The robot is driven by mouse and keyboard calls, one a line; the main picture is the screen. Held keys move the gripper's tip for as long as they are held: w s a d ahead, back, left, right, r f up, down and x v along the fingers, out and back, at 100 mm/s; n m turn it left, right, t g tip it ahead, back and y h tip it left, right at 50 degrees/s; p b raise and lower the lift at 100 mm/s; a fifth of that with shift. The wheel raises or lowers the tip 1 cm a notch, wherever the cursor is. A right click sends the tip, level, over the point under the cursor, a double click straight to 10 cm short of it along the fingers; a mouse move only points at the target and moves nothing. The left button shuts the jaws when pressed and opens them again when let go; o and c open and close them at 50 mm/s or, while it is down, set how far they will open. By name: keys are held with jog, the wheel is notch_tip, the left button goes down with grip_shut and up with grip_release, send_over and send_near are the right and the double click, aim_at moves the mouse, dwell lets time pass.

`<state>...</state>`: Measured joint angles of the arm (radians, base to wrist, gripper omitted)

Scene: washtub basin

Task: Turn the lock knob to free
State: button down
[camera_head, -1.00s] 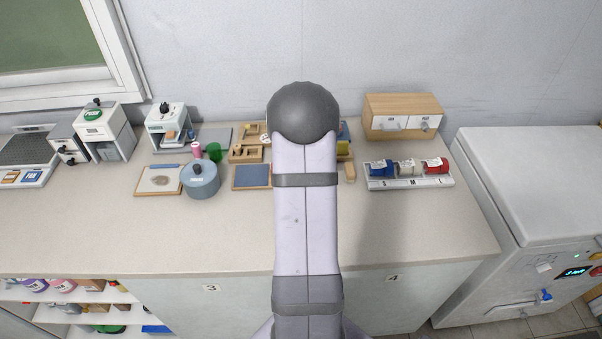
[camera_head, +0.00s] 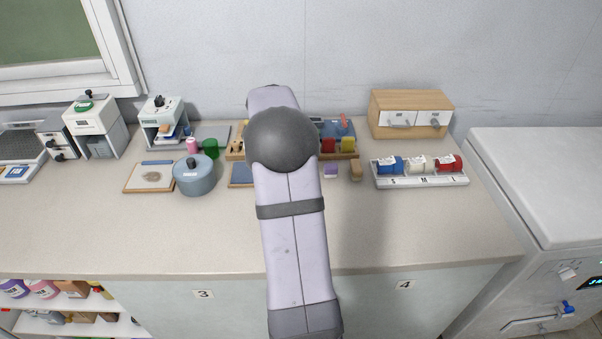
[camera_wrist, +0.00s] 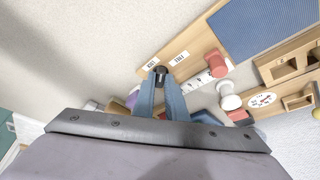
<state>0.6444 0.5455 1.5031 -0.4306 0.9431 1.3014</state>
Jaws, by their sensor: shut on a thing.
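In the wrist view, my gripper (camera_wrist: 160,86) has its two blue fingers closed around a small black knob (camera_wrist: 161,70), which I take to be the lock knob. The knob sits near the edge of a wooden board (camera_wrist: 192,40). Two small white labels are beside it, one to its left (camera_wrist: 152,64) and one to its upper right (camera_wrist: 180,57); their print is too small to read surely. The fingers hide part of the knob, so its exact turn is unclear. In the head view my arm hides the gripper and knob.
In the wrist view, a red cylinder (camera_wrist: 214,62) and a white cylinder (camera_wrist: 230,102) stand close right of the fingers. A blue mat (camera_wrist: 265,25) lies beyond. In the head view, a spool tray (camera_head: 422,182) and wooden drawers (camera_head: 410,101) are right. The front counter is clear.

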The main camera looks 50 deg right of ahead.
jog(key=m, duration=0.2)
jog(key=m+g, duration=0.1)
jog(key=shift+w+m+y, duration=0.2)
jog(key=shift+m+y, duration=0.1)
jog(key=shift+m, duration=0.1)
jog(key=shift+w+d+m+g+y+p, duration=0.1)
jog(key=shift+m+g+y+p, duration=0.1)
jog(key=shift+m+g+p, duration=0.5)
jog(key=shift+w+d+m+g+y+p, duration=0.15)
jog(key=shift+m+p, duration=0.25)
jog(key=shift+m, duration=0.7)
jog(key=shift+s+a, duration=0.1)
jog(key=c, duration=1.8)
grip_release()
jog(key=v, duration=0.7)
jog(key=shift+r+b, duration=0.2)
jog(key=shift+b, duration=0.2)
